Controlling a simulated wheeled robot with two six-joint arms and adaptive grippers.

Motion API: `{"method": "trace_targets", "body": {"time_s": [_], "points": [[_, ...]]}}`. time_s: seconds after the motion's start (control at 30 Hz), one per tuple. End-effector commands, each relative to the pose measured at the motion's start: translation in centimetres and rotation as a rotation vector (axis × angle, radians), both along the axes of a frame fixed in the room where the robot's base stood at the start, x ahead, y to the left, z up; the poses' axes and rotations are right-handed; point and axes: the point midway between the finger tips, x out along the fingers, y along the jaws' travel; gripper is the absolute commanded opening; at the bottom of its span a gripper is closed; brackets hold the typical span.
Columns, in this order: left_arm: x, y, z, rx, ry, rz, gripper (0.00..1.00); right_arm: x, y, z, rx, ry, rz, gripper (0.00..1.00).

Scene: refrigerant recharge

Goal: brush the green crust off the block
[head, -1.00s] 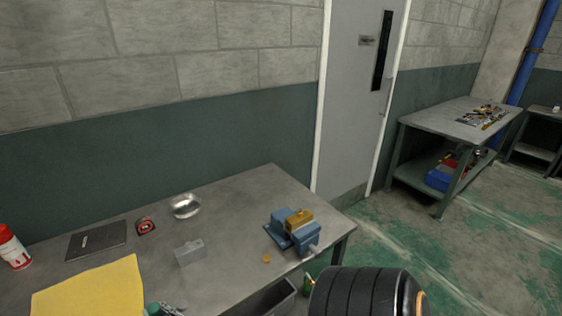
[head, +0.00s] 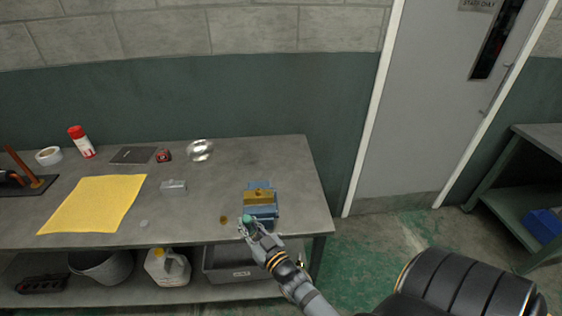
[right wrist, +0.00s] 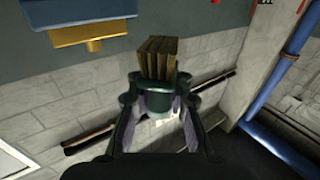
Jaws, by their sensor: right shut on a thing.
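A brass-yellow block (head: 258,195) sits in the blue vise (head: 265,212) near the right end of the bench. Its underside and a corner of the vise show in the right wrist view, where the block (right wrist: 90,38) hangs at upper left. I cannot make out a green crust on it. My right gripper (head: 250,228) is shut on a brush with a dark green body (right wrist: 157,82) and tan bristles (right wrist: 157,58). The brush is at the vise's front left, below the block and apart from it in the wrist view. My left gripper is not in view.
On the bench lie a yellow cloth (head: 95,204), a grey metal box (head: 174,188), a shiny dish (head: 200,150), a red tape measure (head: 163,155) and a red-white can (head: 81,142). A grey bin (head: 228,262) and a jug (head: 167,268) stand on the shelf below.

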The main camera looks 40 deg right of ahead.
Motion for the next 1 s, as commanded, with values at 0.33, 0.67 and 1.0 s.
{"method": "trace_targets", "body": {"time_s": [0.33,0.67,1.0], "points": [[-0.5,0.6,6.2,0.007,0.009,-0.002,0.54,4.6,-9.5,8.8,-0.012,0.003,0.049,0.0],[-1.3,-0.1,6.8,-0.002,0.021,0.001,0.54,5.9,-12.2,10.8,-0.008,0.016,0.049,0.0],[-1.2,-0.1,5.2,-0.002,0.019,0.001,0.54,5.5,-12.0,9.0,-0.007,0.017,0.048,0.0]]}}
